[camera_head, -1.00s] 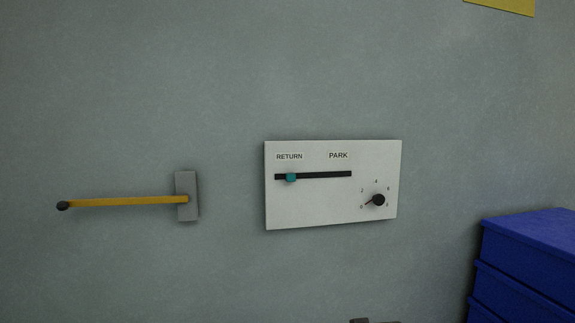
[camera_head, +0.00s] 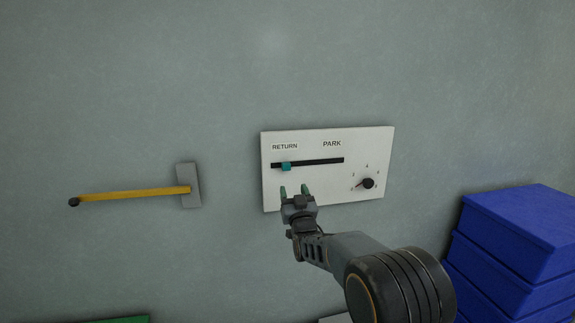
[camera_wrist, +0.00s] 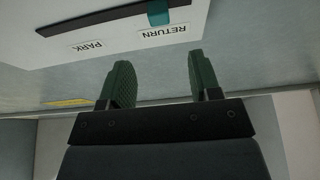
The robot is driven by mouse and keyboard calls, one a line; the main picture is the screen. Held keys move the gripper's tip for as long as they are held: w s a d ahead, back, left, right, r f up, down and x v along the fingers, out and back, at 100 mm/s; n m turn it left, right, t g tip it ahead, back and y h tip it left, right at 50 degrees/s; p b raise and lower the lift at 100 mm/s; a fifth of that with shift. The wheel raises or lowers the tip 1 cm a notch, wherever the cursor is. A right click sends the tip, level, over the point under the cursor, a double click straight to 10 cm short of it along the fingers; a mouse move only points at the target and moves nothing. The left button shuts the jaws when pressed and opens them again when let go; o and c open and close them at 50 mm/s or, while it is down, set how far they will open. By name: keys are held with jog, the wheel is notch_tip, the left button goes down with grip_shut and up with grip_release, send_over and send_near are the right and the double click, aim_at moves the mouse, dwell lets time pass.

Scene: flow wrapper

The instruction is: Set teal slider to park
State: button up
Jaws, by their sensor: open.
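The teal slider (camera_head: 286,167) sits near the left end of a dark horizontal slot (camera_head: 315,162), below the RETURN label (camera_head: 285,147). The PARK label (camera_head: 332,143) is above the slot's right end. The white panel (camera_head: 330,190) is on the wall. My gripper (camera_head: 295,190) is open and empty, its two green fingers in front of the panel, below the slider in the picture. In the wrist view, which is upside down, the slider (camera_wrist: 158,12) is at the top, apart from the open fingers (camera_wrist: 160,75).
A black rotary knob (camera_head: 368,183) is at the panel's lower right. A yellow lever (camera_head: 130,195) on a grey mount (camera_head: 189,186) is to the left. Stacked blue boxes (camera_head: 520,240) stand at the right. A green thing (camera_head: 120,320) shows at the bottom left.

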aim_at(287, 167)
jog(key=p+x, duration=0.3)
jog(key=x, duration=0.7)
jog(key=shift+w+p, duration=0.2)
jog(key=shift+p, duration=0.2)
grip_shut()
